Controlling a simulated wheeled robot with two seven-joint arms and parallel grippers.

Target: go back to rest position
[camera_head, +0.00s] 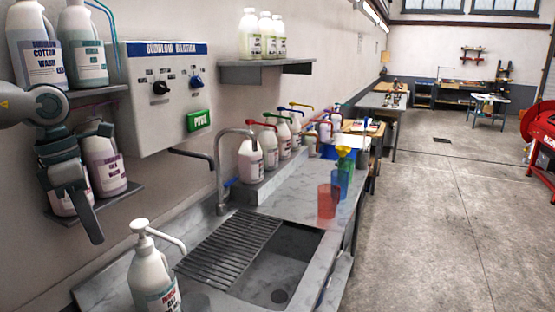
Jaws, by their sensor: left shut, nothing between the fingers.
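My left gripper (92,234) hangs at the left of the head view, fingers pointing down, shut with nothing held. My right gripper is not in view.
A control box (165,125) with two knobs and a green button is on the wall. A white pump bottle (152,275) stands at the front by the sink (285,268). Coloured cups (327,201) stand along the counter. The floor (440,220) at right is mostly clear.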

